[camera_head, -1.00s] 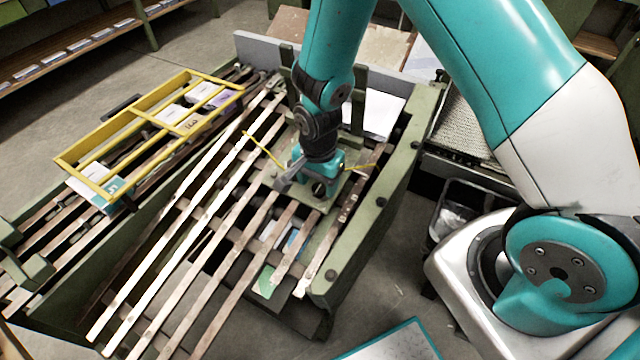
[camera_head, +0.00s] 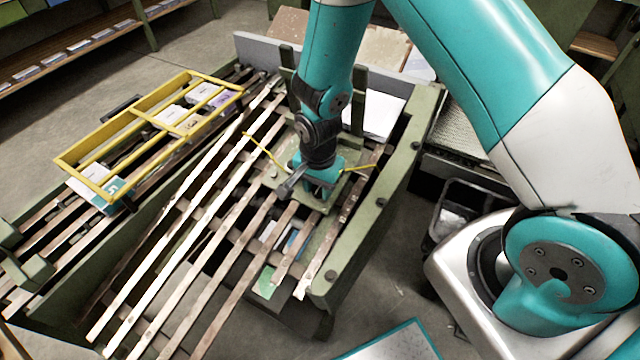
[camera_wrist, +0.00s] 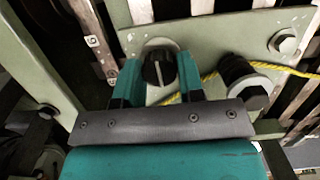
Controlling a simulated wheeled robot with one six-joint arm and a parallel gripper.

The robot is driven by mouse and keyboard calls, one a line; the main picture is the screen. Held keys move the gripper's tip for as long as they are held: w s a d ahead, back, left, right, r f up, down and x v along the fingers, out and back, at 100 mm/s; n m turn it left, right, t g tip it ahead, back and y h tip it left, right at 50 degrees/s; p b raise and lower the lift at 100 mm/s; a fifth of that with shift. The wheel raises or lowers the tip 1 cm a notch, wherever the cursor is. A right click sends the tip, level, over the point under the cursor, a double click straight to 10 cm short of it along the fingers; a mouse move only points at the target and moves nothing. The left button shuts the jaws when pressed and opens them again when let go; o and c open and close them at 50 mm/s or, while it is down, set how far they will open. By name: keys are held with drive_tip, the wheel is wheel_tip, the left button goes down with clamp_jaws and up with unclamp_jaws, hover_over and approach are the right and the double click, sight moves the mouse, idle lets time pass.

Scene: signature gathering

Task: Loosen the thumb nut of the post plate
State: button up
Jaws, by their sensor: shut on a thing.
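The thumb nut (camera_wrist: 158,70) is a dark round knob with a pale line across its top, on the pale green post plate (camera_wrist: 215,38). My gripper (camera_wrist: 158,66) is shut on it, with one teal finger at each side in the wrist view. In the head view my gripper (camera_head: 318,186) points down at the plate, which lies across the slatted bed, and hides the nut. A hex bolt (camera_wrist: 283,42) sits on the plate to the right.
A dark post (camera_wrist: 242,80) with a yellow cord (camera_wrist: 283,68) stands right of my gripper. Wooden slats (camera_head: 190,235) run around the plate. A green side rail (camera_head: 372,215) lies close on the right. A yellow frame (camera_head: 150,125) lies at the left.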

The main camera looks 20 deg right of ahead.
drive_tip(key=shift+w, duration=0.1)
drive_tip(key=n, duration=0.2)
drive_tip(key=n+p, duration=0.1)
drive_tip(key=n, duration=0.1)
drive_tip(key=shift+a+r+g+h, duration=0.1)
drive_tip(key=shift+g+h, duration=0.2)
drive_tip(key=n, duration=0.4)
drive_tip(key=shift+h, duration=0.3)
drive_tip(key=n+p, duration=0.1)
drive_tip(key=n, duration=0.4)
drive_tip(key=shift+w+a+n+h, duration=0.1)
drive_tip(key=shift+n+h, duration=0.7)
drive_tip(key=shift+n, duration=1.4)
drive_tip(key=o, duration=0.9)
